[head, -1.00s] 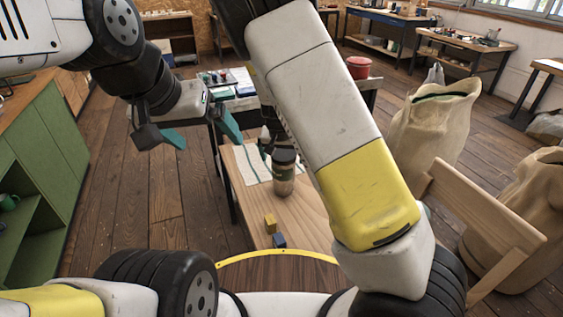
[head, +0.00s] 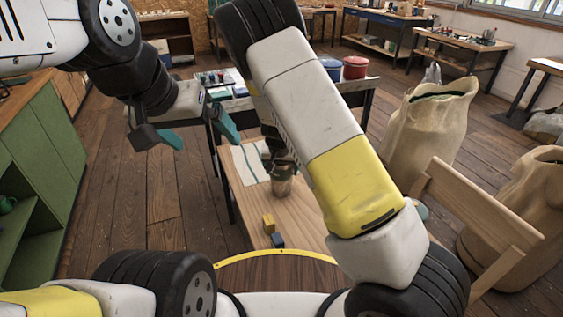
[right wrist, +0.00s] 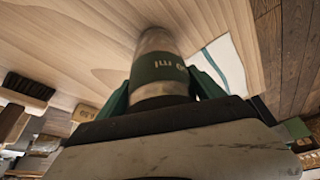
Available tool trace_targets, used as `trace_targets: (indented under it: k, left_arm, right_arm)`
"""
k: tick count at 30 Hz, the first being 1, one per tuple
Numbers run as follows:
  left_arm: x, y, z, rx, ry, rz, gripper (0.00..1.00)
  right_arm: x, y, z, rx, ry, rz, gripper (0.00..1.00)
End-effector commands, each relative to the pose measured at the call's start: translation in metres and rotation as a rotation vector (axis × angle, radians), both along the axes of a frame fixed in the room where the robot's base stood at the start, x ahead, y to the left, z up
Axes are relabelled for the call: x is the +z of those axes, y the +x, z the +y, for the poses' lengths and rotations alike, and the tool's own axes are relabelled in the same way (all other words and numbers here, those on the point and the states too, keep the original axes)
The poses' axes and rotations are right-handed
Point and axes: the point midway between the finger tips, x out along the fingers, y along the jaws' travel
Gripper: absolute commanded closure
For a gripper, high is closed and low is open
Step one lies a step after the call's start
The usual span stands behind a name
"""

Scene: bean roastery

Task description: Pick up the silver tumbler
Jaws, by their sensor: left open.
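The silver tumbler (head: 282,188) stands on the wooden table, its upper part hidden by my right gripper (head: 281,158) in the head view. In the right wrist view the tumbler (right wrist: 158,50) is a metallic cylinder with a dark green band and pale lettering. It lies between the two teal fingers of my right gripper (right wrist: 163,90), one on each side and close to it. I cannot tell whether both fingers touch it. My left gripper (head: 196,132) is open and empty, up and to the left of the table.
A striped cloth (head: 248,163) lies just left of the tumbler. Behind stand a red bucket (head: 355,68) and a blue bucket (head: 331,70). Sacks (head: 430,125) stand at right.

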Motion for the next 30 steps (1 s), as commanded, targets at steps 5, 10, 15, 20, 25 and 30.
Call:
trace_targets:
  k: [5, 10, 15, 20, 25, 30]
  left_arm:
    - [0.000, 0.000, 0.000, 0.000, 0.000, 0.000, 0.06]
    - [0.000, 0.000, 0.000, 0.000, 0.000, 0.000, 0.06]
    - [0.000, 0.000, 0.000, 0.000, 0.000, 0.000, 0.06]
    - [0.000, 0.000, 0.000, 0.000, 0.000, 0.000, 0.06]
    - [0.000, 0.000, 0.000, 0.000, 0.000, 0.000, 0.06]
    - [0.000, 0.000, 0.000, 0.000, 0.000, 0.000, 0.06]
  right_arm:
    - [0.000, 0.000, 0.000, 0.000, 0.000, 0.000, 0.61]
    - [0.001, 0.000, 0.000, 0.000, 0.000, -0.001, 0.77]
    - [0.003, 0.001, 0.000, 0.000, 0.001, -0.002, 0.77]
    - [0.024, 0.001, 0.001, 0.002, 0.002, -0.005, 0.77]
    - [0.060, 0.001, 0.001, 0.002, 0.002, -0.006, 0.77]
    - [0.088, 0.001, 0.001, 0.001, 0.002, -0.005, 0.77]
